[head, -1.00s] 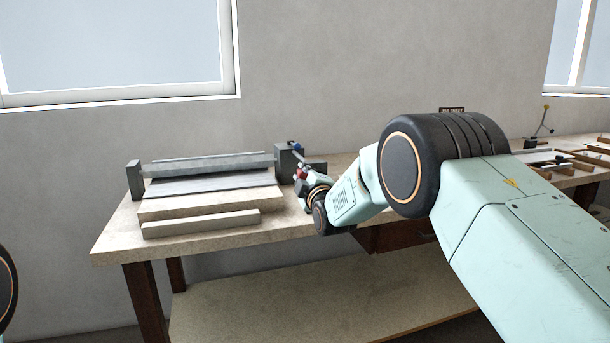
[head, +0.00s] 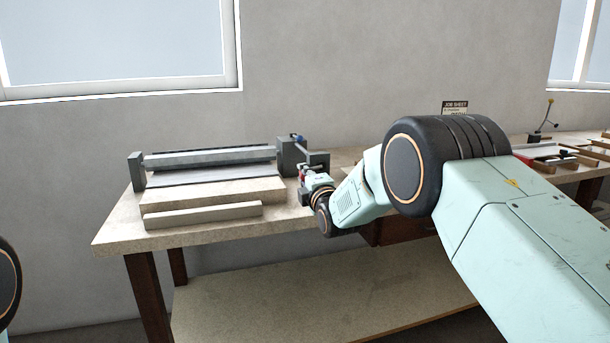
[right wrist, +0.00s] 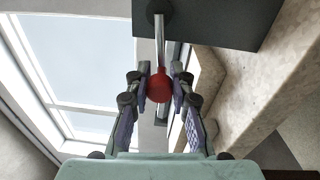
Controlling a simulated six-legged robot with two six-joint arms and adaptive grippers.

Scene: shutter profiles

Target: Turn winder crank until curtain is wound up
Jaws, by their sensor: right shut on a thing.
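The winder stands on the bench, with a grey roller (head: 210,156) between two dark end blocks; the right block (head: 290,155) is beside my gripper. A flat grey sheet, apparently the curtain (head: 215,174), lies in front of and below the roller. The crank has a metal rod (right wrist: 159,38) and a red knob (right wrist: 159,88). My right gripper (right wrist: 160,82) is shut on the red knob, one finger on each side. In the head view, my right gripper (head: 305,178) is at the winder's right end, partly hiding the crank. My left gripper is out of view.
A pale board (head: 205,215) lies at the bench's (head: 115,235) front. Trays (head: 550,153) and a small stand with a yellow-tipped rod (head: 543,125) are at the right. The front left of the bench is clear.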

